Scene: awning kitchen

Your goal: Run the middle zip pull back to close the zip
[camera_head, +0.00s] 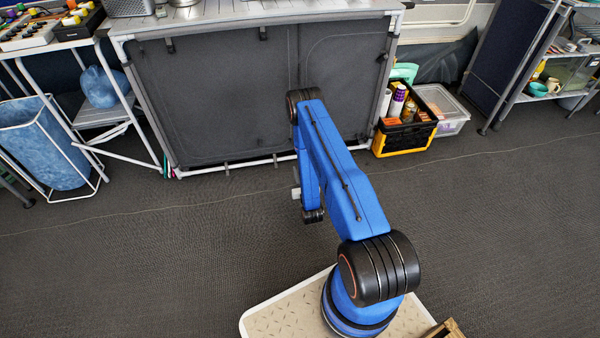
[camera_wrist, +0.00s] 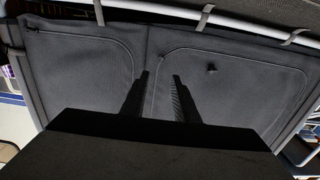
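The dark grey fabric front (camera_head: 215,95) of the kitchen unit hangs in its pale frame in the head view. It fills much of the wrist view (camera_wrist: 85,75), where curved zip lines outline two panels. A small dark tab (camera_wrist: 212,69) stands out on the right panel there; I cannot tell if it is a zip pull. My gripper (camera_wrist: 161,75) is open, its two black fingers apart and pointing at the fabric. A zip line runs near the gap between them, with nothing visibly held. I cannot make out the middle zip pull. My arm hides part of the front in the head view.
A black and yellow crate (camera_head: 398,139) with bottles and a clear box (camera_head: 442,108) stand right of the unit. A blue bin (camera_head: 42,150) in a white wire frame and a table stand left. Shelves (camera_head: 540,90) stand far right.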

